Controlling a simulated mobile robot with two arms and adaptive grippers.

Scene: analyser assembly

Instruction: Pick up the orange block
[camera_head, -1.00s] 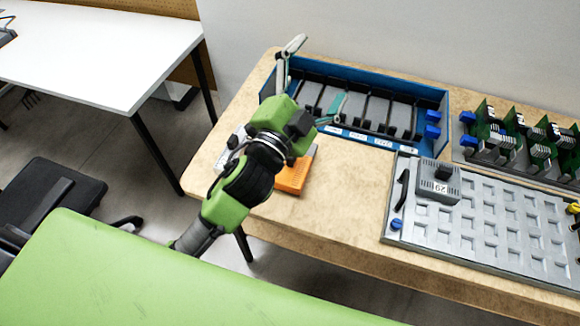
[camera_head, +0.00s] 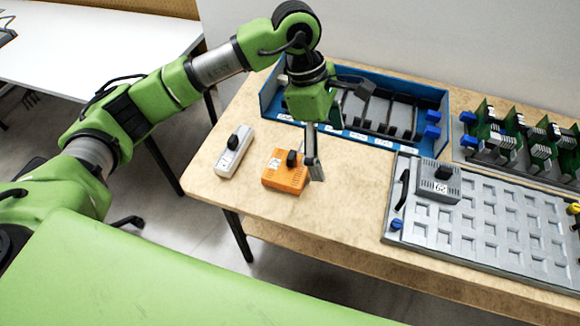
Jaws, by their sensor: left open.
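The orange block (camera_head: 284,176) sits on the wooden table near its front left part, with a black knob on top. My left gripper (camera_head: 314,172) points down at the right side of the orange block. It is open with nothing between its fingers. One finger shows clearly beside the block's right edge, and the other is hard to make out. I cannot tell whether the finger touches the block. My right gripper is not in view.
A white block (camera_head: 233,153) with a black knob stands left of the orange one. Behind is a blue slotted tray (camera_head: 440,105). At right lie a grey panel (camera_head: 490,222) bearing a grey block (camera_head: 438,181), and green circuit boards (camera_head: 520,137). Bare table (camera_head: 352,200) lies between.

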